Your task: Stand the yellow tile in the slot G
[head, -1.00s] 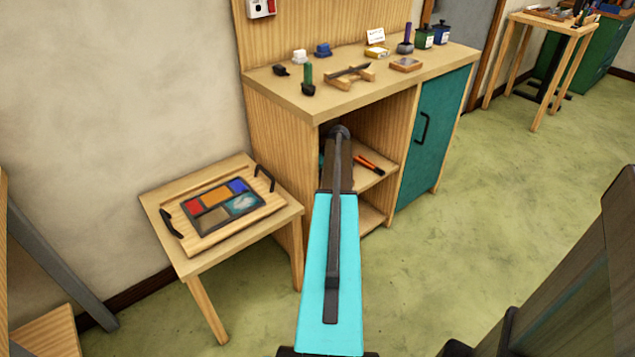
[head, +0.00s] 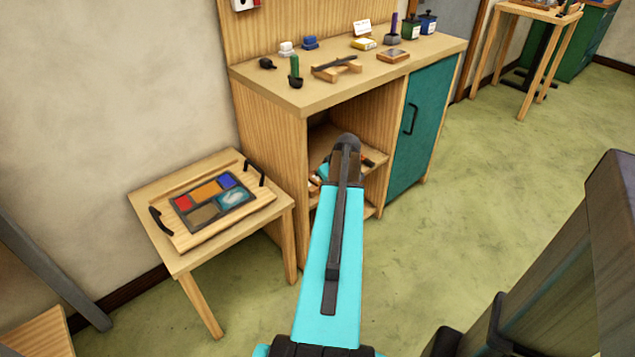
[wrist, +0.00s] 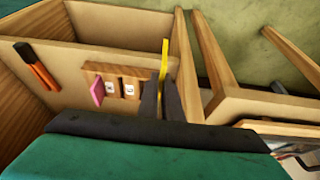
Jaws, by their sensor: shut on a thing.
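In the wrist view my gripper (wrist: 164,98) is shut on the yellow tile (wrist: 164,60), which shows as a thin upright strip beyond the fingertips. A small wooden rack (wrist: 118,69) stands just left of the fingers, with two white labels (wrist: 110,88) on it, too small to read surely. A pink tile (wrist: 97,91) stands at the rack's left end. The tile is beside the rack's right end; I cannot tell whether it touches. Which slot is G is unclear. In the head view my arm hides the gripper and the tile at the open cabinet.
A side table (head: 165,255) at left bears a tray with a coloured panel (head: 212,203). Open floor lies right.

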